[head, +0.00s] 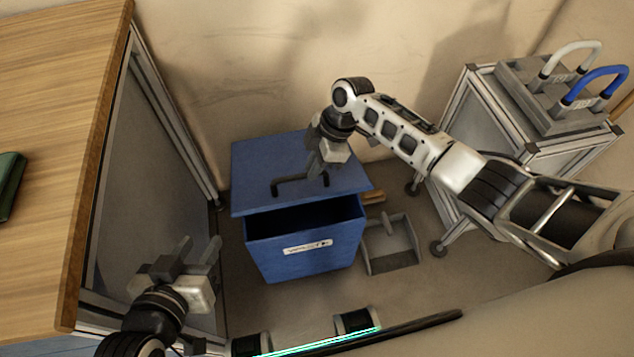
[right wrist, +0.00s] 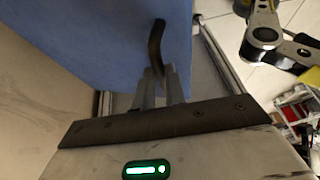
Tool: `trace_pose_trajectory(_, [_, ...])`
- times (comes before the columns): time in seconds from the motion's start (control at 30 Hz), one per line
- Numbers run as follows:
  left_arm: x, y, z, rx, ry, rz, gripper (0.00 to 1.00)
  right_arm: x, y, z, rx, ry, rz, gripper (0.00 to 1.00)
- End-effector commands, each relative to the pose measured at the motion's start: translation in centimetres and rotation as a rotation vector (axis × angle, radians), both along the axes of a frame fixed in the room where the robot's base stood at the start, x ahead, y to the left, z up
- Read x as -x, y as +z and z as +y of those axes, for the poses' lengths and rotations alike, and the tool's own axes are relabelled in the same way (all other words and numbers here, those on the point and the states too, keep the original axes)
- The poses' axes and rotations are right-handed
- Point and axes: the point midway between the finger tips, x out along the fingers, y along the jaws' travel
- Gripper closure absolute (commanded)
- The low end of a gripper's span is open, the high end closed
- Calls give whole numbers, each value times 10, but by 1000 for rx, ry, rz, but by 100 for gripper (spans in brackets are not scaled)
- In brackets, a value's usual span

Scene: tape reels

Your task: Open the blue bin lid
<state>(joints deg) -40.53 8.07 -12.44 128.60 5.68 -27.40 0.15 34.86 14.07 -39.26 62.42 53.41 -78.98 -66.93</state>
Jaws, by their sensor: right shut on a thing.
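The blue bin (head: 305,250) stands on the floor between the wooden table and the metal cart. Its blue lid (head: 258,165) is tilted up at the front, and a dark gap shows between it and the bin body. The lid has a dark handle (head: 290,183). My right gripper (head: 322,172) is shut on one end of this handle. In the right wrist view the fingers (right wrist: 163,85) close around the dark handle (right wrist: 157,45) in front of the blue lid (right wrist: 90,40). My left gripper (head: 200,252) is open and empty, left of the bin beside the table.
A wooden-topped table (head: 60,120) fills the left side. A metal cart (head: 480,130) with a white and a blue looped handle stands at the right. A grey dustpan-like tray (head: 392,262) lies on the floor just right of the bin. The wall is close behind the bin.

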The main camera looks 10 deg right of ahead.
Motion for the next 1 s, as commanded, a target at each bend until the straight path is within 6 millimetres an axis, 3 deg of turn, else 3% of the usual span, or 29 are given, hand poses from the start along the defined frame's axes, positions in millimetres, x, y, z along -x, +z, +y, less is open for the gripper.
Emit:
trace_pose_trajectory(0.1, [1, -2, 0, 2, 3, 7, 64, -22, 24, 0, -2, -5, -22, 100])
trace_pose_trajectory(0.37, [0, -7, 0, 1, 3, 5, 64, -50, 49, -1, 0, -8, -27, 100])
trace_pose_trajectory(0.97, [0, -2, 0, 3, 0, -9, 64, -58, 55, -3, 5, -8, -17, 100])
trace_pose_trajectory(1.0, [1, -3, -1, 2, 0, -8, 64, -57, 55, -3, 5, -7, -16, 82])
